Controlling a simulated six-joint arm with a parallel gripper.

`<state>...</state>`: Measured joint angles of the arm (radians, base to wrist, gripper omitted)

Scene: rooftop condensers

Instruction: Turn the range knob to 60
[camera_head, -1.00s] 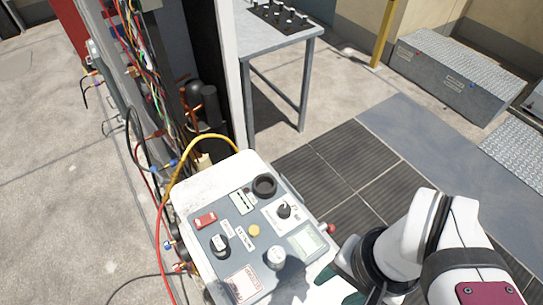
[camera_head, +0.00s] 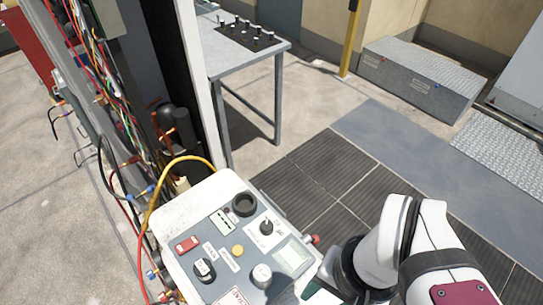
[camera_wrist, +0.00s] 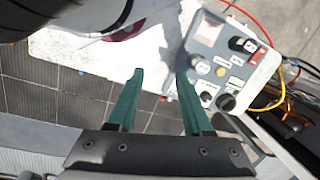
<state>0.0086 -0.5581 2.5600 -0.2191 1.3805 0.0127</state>
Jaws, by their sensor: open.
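A white instrument box (camera_head: 170,217) with a grey panel stands at the lower middle of the head view. Its panel has a black selector knob (camera_head: 204,270), a grey round knob (camera_head: 262,276), a small pointer knob (camera_head: 266,227) and a black ring-shaped part (camera_head: 244,204). The labels are too small to tell which is the range knob or its setting. The selector knob also shows in the wrist view (camera_wrist: 242,45). My gripper (camera_wrist: 160,71) is open and empty, its green fingers at the panel's edge. In the head view my arm largely hides it.
The panel also has a red switch (camera_head: 187,245), a yellow button (camera_head: 238,250) and a display (camera_head: 292,255). An open cabinet with wires and hoses stands at left. A yellow hose (camera_head: 165,180) passes behind the box. A metal table (camera_head: 245,55) stands behind.

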